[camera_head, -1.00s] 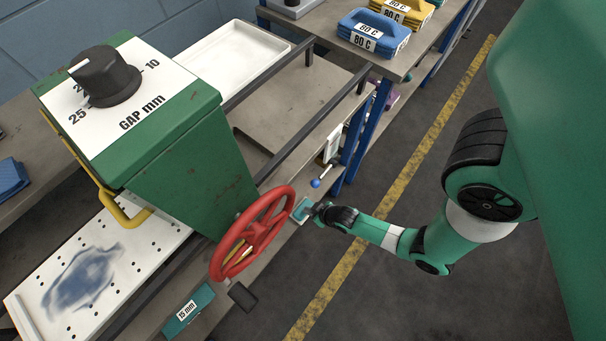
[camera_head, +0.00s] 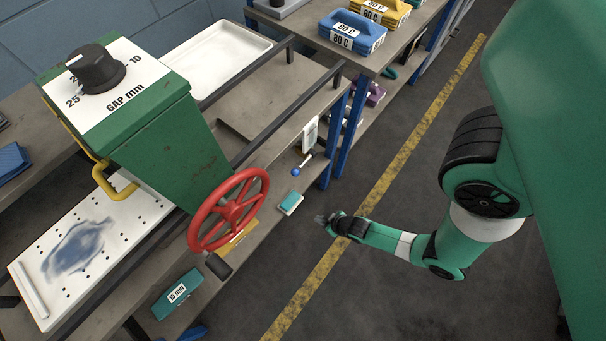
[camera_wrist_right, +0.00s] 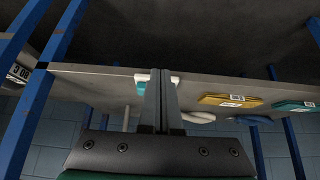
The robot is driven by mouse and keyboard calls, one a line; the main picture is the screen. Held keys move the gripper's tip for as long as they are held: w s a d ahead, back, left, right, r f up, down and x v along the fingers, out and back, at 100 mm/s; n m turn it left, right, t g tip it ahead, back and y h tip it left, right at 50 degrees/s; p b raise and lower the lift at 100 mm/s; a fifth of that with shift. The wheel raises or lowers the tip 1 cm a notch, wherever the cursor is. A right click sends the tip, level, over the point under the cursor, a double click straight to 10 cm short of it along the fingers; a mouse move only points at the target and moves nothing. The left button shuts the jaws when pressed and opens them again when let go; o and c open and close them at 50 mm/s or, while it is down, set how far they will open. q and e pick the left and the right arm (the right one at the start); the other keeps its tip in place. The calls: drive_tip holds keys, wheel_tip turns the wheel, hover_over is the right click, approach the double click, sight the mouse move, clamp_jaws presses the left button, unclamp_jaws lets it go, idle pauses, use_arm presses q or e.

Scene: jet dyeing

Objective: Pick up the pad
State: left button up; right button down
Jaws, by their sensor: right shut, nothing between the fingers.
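The pad (camera_head: 290,203), which I take to be the small teal block with a white base, lies on the narrow grey ledge just right of the red handwheel. My right gripper (camera_head: 322,217) is to the right of it in the head view, apart from it, over the floor side of the ledge. The gripper is shut and empty. In the right wrist view its fingers (camera_wrist_right: 160,75) point at the ledge and partly cover the teal and white pad (camera_wrist_right: 141,85) behind them. My left gripper is not in view.
The red handwheel (camera_head: 229,210) and the green gap housing (camera_head: 150,140) stand left of the pad. A teal 15 mm block (camera_head: 184,294) lies nearer on the ledge. A blue-ended lever (camera_head: 297,171) and blue posts (camera_head: 351,130) are beyond. The floor at right is clear.

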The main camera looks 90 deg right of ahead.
drive_tip(key=shift+s+a, duration=0.3)
drive_tip(key=shift+s, duration=0.1)
drive_tip(key=c, duration=1)
unclamp_jaws()
drive_tip(key=shift+w+d, duration=0.15)
drive_tip(key=shift+w, duration=0.05)
drive_tip(key=o, duration=0.8)
